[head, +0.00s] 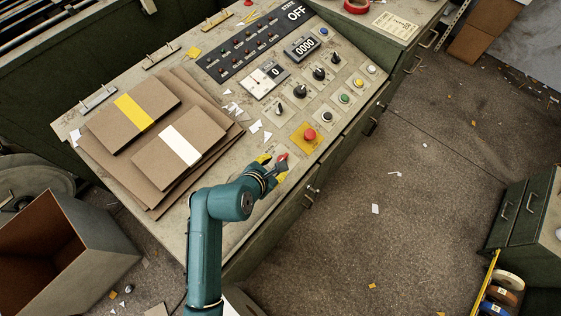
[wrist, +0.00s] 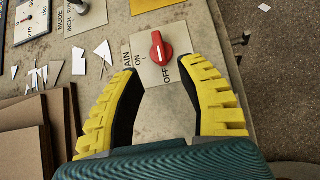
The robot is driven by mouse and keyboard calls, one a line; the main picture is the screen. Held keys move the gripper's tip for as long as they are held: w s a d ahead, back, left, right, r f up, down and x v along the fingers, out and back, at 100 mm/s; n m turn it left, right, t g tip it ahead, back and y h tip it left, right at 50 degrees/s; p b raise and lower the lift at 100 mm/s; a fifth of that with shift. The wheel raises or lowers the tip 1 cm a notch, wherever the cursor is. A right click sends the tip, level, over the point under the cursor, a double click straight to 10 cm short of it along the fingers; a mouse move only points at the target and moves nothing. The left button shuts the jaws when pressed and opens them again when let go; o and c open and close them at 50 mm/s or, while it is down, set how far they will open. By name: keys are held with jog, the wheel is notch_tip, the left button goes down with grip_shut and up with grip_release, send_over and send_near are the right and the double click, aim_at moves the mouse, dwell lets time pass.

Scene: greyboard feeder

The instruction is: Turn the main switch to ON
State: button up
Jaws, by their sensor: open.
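The main switch is a red rotary knob (wrist: 161,48) on a pale plate, with a white line on its face. Lettering ending in "AIN" and "ON" is left of the knob and "OFF" is below it in the wrist view. In the head view the red knob (head: 283,157) is near the console's front edge. My gripper (head: 273,167) is open there. In the wrist view its yellow-backed, black-padded fingers (wrist: 163,68) stand either side of the plate, their tips just short of the knob, with visible gaps. The state display (head: 296,12) reads "OFF".
A red emergency button on a yellow plate (head: 309,134) is close beyond the switch. Black selector knobs (head: 300,90) and coloured buttons lie farther up the panel. Stacked greyboard (head: 130,110) covers the console's left part. Paper scraps lie between. Open floor is to the right.

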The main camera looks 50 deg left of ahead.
aim_at(282, 159)
jog(key=b+x, duration=0.1)
jog(key=x, duration=0.5)
jog(key=shift+b, duration=0.3)
jog(key=shift+d, duration=0.1)
grip_shut()
